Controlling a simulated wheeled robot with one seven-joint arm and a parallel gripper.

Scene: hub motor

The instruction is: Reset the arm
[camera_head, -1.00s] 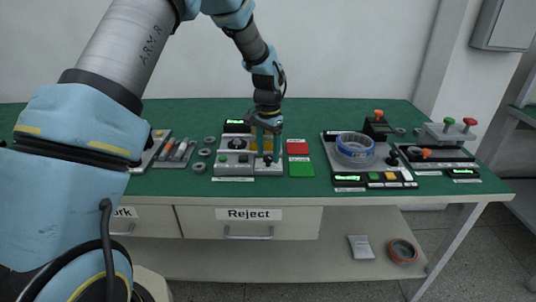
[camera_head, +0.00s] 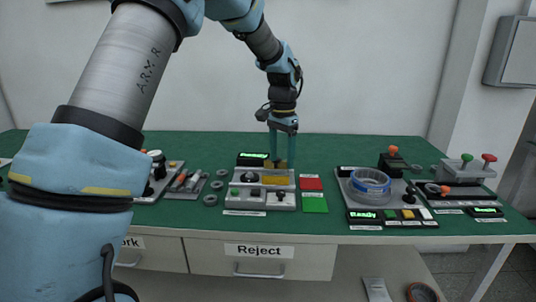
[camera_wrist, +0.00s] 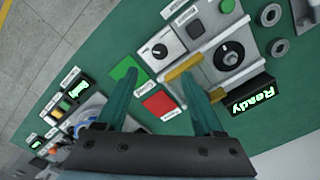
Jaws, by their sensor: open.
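My gripper (camera_head: 281,158) is open, with its two teal fingers pointing down above the grey control box (camera_head: 246,193) on the green table. In the wrist view my gripper (camera_wrist: 165,85) shows its fingers spread apart with nothing held between them. The control box has a dark knob, a green button, a small toggle and a yellow bar (camera_head: 277,180); a lit display stands behind it. The fingertips overlap the area of the yellow bar in both views; I cannot tell whether they touch it.
Red (camera_head: 311,184) and green (camera_head: 314,203) squares lie right of the control box. A blue ring (camera_head: 370,183) sits on a grey station further right, near a "Ready" display. Several small rings lie at left. Drawers, one labelled Reject (camera_head: 259,251), are below the table.

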